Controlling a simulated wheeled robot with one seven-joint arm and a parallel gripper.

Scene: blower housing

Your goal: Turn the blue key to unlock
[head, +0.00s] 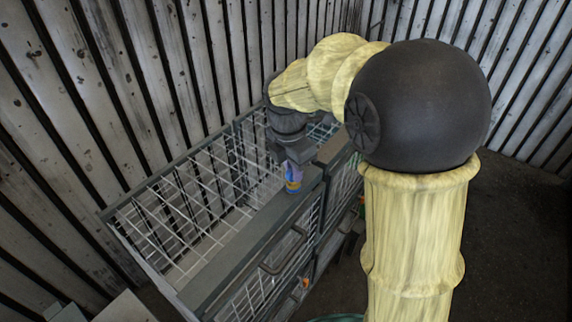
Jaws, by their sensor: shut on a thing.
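My gripper (293,173) points down over the top rail of a wire-mesh cage. It is shut on a small blue piece with an orange band, which I take to be the blue key (292,188). The key is at the fingertips, low against the grey top rail (245,240). The fingers and the gripper body hide most of the key, so its turn angle and the lock under it cannot be made out.
The wire-mesh cage (165,215) has an open grid top and a front with handles (283,262). Slatted grey walls (90,90) stand close behind it. Dark floor (500,255) lies clear at the right. A pale box corner (125,308) shows at the bottom left.

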